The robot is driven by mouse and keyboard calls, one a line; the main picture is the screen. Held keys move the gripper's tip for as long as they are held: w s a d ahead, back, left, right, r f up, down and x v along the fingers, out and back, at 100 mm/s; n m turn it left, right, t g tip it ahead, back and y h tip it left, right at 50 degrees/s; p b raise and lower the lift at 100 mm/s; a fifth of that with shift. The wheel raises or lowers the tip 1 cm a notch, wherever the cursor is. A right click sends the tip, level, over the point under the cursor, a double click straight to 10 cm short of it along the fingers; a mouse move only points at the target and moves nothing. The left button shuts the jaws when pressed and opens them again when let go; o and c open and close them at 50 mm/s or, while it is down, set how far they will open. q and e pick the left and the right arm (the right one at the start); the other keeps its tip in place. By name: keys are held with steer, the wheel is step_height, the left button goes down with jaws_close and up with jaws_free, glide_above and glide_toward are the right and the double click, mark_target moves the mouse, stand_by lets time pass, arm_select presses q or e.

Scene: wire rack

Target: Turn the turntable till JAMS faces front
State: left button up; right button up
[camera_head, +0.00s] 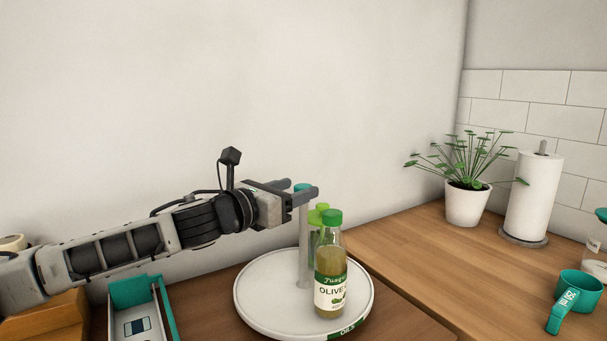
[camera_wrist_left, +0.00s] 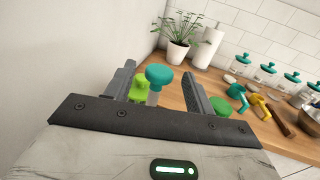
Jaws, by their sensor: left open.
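The white round turntable (camera_head: 262,292) stands on the wooden counter, with a label reading OILS (camera_head: 348,331) on its front-right rim. No JAMS label shows. A grey post (camera_head: 303,250) rises from its middle, with a teal knob (camera_wrist_left: 160,73) on top. An olive oil bottle (camera_head: 330,290) with a green cap stands upright at the front right, partly hiding a lime-capped bottle (camera_head: 318,215) behind it. My left gripper (camera_head: 300,190) is open at the post's top. In the left wrist view the knob shows between its fingers; contact cannot be told.
A white and teal open box (camera_head: 130,292) is at the left below my arm. A potted plant (camera_head: 466,205), a paper towel roll (camera_head: 534,195) and a teal cup (camera_head: 580,292) stand on the right counter. Bare counter lies between them and the turntable.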

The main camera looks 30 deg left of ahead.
arm_select(q)
steer(key=shift+x, duration=1.55)
jaws_close()
